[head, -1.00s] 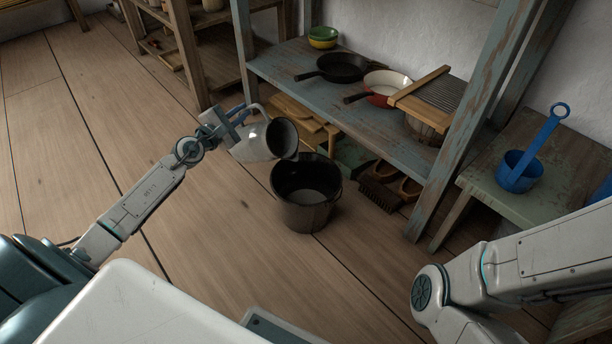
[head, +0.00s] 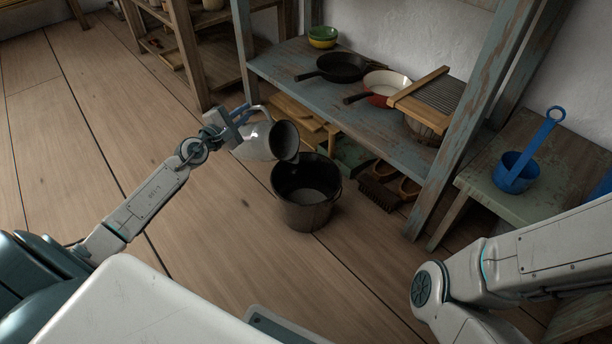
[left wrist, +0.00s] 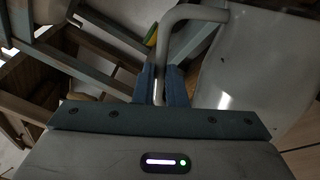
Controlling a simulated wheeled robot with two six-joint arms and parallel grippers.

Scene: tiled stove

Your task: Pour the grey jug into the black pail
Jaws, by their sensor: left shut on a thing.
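The grey jug (head: 262,141) is tilted on its side in the head view, its dark mouth facing right. Its lip is over the left rim of the black pail (head: 309,214), which stands upright on the floor. I cannot tell whether anything flows from the jug. My left gripper (head: 243,115) is shut on the jug's handle. In the left wrist view the blue fingers (left wrist: 163,86) close around the handle (left wrist: 172,45), with the jug's body (left wrist: 262,75) at the right. My right gripper is out of view; only my right arm shows at the lower right.
A blue-grey shelf (head: 284,67) behind the pail holds a black pan (head: 343,67), a red-rimmed pan (head: 385,84) and a washboard (head: 437,95). Brushes (head: 379,189) lie under it. A blue dipper (head: 516,172) stands on a bench at right. The floor at left is clear.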

